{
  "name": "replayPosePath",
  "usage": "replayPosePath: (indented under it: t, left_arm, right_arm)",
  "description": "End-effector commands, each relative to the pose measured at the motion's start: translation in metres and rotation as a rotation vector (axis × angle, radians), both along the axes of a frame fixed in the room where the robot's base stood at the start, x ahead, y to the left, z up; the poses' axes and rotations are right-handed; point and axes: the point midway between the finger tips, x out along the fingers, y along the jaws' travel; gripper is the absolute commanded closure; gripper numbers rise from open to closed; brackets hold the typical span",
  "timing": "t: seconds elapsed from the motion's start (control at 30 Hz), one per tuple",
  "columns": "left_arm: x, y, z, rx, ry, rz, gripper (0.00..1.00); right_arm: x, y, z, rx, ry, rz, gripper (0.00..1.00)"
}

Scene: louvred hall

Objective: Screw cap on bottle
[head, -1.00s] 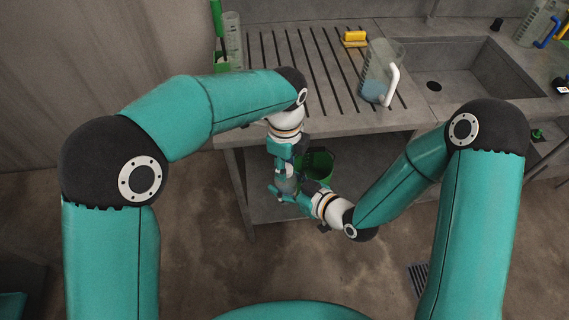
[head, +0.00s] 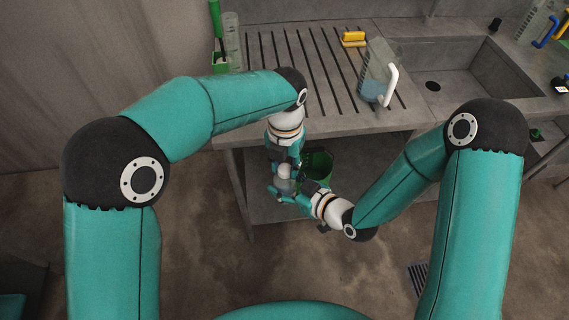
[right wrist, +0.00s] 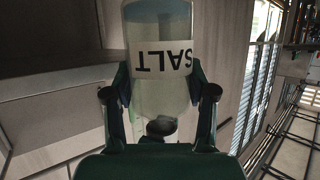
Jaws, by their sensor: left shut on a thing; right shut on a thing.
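A clear bottle (right wrist: 158,85) with a white label reading SALT, upside down in the picture, fills the middle of the right wrist view. My right gripper (right wrist: 160,97) is shut on it, one finger on each side. In the head view the bottle (head: 285,186) is a small grey shape, partly covered by my right gripper (head: 290,192). My left gripper (head: 285,164) is directly above it, pointing down and shut on a small pale piece that looks like the cap (head: 285,171). The fingers partly hide the cap. Whether the cap touches the bottle's neck I cannot tell.
A grooved grey counter (head: 270,60) stands behind my grippers, with a clear jug (head: 377,72), a yellow brush (head: 354,39) and a sink (head: 455,80). A green bin (head: 319,164) is close behind my right gripper. The floor in front is clear.

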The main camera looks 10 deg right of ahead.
Motion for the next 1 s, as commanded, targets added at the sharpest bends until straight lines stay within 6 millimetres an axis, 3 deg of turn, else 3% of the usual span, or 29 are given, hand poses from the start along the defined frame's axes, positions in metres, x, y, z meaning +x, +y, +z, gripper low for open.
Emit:
replayPosePath:
  t: [0.07,0.1,0.23,0.57,1.0]
  left_arm:
    - [0.002,0.001,0.001,0.0,-0.004,0.002,0.78]
    - [0.002,0.001,0.001,0.0,-0.004,0.002,0.61]
    - [0.001,0.001,0.001,0.0,-0.004,0.003,0.41]
    - [0.001,0.0,0.003,0.0,-0.002,0.003,0.41]
    - [0.001,0.0,0.045,-0.001,-0.003,0.003,0.41]
  right_arm:
    - [-0.001,0.0,-0.001,0.0,0.002,0.001,1.0]
    - [-0.001,0.0,-0.001,0.0,0.002,0.001,1.0]
    - [-0.001,0.0,0.0,0.0,0.002,0.001,1.0]
    - [0.0,0.0,0.0,0.0,0.0,0.0,1.0]
    - [0.0,0.0,0.0,0.0,0.0,0.0,1.0]
